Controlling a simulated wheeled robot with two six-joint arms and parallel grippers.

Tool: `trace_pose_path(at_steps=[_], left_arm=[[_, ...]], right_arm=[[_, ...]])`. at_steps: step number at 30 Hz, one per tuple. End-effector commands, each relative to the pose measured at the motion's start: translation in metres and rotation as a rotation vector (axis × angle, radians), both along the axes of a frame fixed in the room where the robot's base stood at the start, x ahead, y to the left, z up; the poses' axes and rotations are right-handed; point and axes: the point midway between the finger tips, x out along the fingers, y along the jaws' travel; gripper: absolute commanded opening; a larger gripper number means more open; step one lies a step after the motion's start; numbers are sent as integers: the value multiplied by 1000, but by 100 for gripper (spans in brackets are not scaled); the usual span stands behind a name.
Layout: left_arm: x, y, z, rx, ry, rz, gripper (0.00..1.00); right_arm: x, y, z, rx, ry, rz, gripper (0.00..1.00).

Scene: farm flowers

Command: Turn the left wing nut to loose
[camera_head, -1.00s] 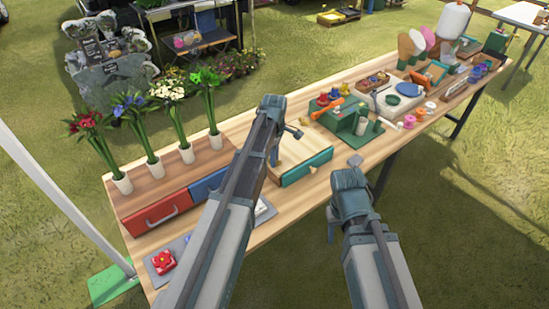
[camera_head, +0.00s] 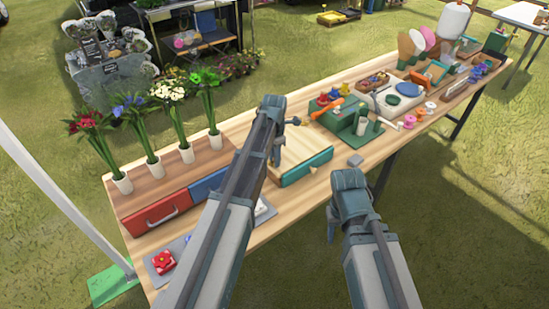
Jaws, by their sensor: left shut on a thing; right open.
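The wooden flower press (camera_head: 303,146), a pale board with a teal front, lies mid-table. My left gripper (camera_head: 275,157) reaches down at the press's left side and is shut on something. My own arm largely hides its fingertips and what they hold. The left wing nut cannot be made out; that side of the press is behind my arm. A small gold piece (camera_head: 304,122) shows at the back of the press, and another small tan piece (camera_head: 313,169) at its front edge. My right gripper (camera_head: 332,230) is open and empty, hanging in front of the table edge.
Red (camera_head: 157,214) and blue (camera_head: 208,184) drawers and several flower vases (camera_head: 154,166) are to the left.

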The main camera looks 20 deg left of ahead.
Motion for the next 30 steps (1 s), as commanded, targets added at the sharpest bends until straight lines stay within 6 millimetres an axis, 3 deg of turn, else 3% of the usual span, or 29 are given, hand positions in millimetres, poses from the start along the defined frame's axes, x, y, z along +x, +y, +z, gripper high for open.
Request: trace_pose_path(at_steps=[9,25,26,30], left_arm=[[-1,0,0,0,1,99,0],[-1,0,0,0,1,117,0],[-1,0,0,0,1,117,34],[0,0,0,0,1,117,58]], right_arm=[[0,0,0,0,0,0,50],[0,0,0,0,0,0,50],[0,0,0,0,0,0,50],[0,0,0,0,0,0,50]])
